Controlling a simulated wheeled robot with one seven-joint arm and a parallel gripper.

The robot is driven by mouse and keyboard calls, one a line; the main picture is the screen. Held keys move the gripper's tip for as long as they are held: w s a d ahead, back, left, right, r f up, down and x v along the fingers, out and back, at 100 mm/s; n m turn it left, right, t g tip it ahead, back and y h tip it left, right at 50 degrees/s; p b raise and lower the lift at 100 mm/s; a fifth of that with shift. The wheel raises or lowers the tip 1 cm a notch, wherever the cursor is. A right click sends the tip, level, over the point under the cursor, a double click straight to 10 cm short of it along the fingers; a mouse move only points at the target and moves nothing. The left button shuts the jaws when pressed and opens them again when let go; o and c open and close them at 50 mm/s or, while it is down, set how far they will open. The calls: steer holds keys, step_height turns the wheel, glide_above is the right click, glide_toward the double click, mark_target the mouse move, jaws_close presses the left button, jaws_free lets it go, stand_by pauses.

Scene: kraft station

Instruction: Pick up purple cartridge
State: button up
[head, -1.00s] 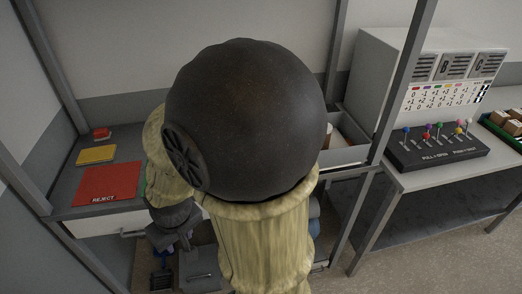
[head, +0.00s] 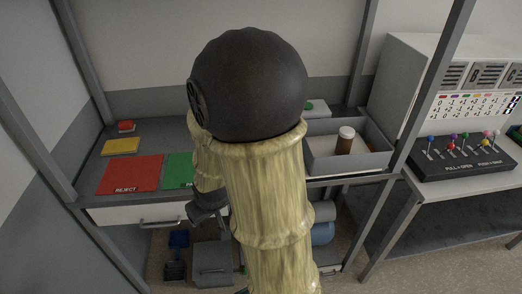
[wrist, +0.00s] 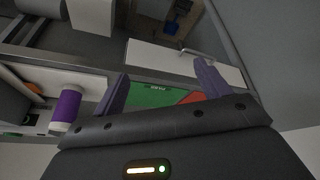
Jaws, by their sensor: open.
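A purple cylinder with pale ends (wrist: 66,110), which looks like the purple cartridge, shows at the left of the wrist view. It stands apart from my gripper (wrist: 160,72), outside and left of the left finger. My gripper is open, with its two fingers wide apart and nothing held between them. The green mat (wrist: 155,95) shows beyond and between the fingers. In the head view my arm covers the middle of the bench, and I cannot make out the purple cartridge there.
A red REJECT mat (head: 130,174), yellow pad (head: 122,146) and red button (head: 126,126) lie at the bench's left. A grey bin (head: 375,161) holds a brown, white-capped bottle (head: 345,141). A lever panel (head: 460,158) stands right. Frame posts (head: 432,85) flank the bench.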

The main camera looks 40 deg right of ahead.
steer(key=w+d+f+t+p, duration=0.35)
steer(key=w+d+t, duration=0.3)
steer(key=d, duration=0.55)
steer(key=s+d+r+m+t+h+p, duration=0.2)
steer(key=s+d+m+t+h, duration=0.3)
steer(key=d, duration=0.5)
steer(key=shift+s+r+m+h, duration=0.3)
steer(key=shift+s+h, duration=0.4)
steer(key=shift+h, duration=0.4)
steer(key=shift+w+f, duration=0.1)
steer(key=p+x, duration=0.1)
steer(key=x, duration=1.1)
steer(key=shift+p, duration=0.3)
